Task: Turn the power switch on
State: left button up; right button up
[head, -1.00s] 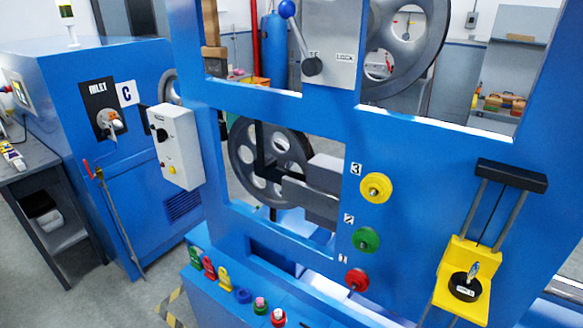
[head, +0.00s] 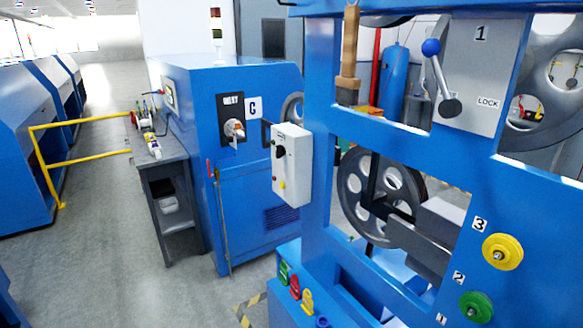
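A pale grey control box (head: 293,180) is mounted at the left side of the blue machine frame. It carries a black rotary knob (head: 280,151) and small red and yellow buttons below it. Left of it, the blue cabinet (head: 240,85) has a black inlet panel (head: 232,108) with a round metal-and-white fitting (head: 234,128) and a "C" label beside it. I cannot tell from the frame which of these is the power switch or its setting. Neither of my grippers is in view.
A yellow rail (head: 85,123) and a grey side table (head: 180,160) stand to the left, with open grey floor (head: 110,230) in front. The blue machine frame (head: 400,140) fills the right, with a blue-knobbed lever (head: 440,75) and yellow and green pulleys (head: 503,251).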

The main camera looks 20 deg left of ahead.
aim_at(281, 151)
jog(key=i+j+z, duration=0.3)
jog(key=j, duration=0.6)
jog(key=j+z, duration=0.25)
jog(key=j, duration=0.65)
jog(key=i+j+z, duration=0.15)
jog(key=j+z, duration=0.15)
jog(key=j, duration=0.7)
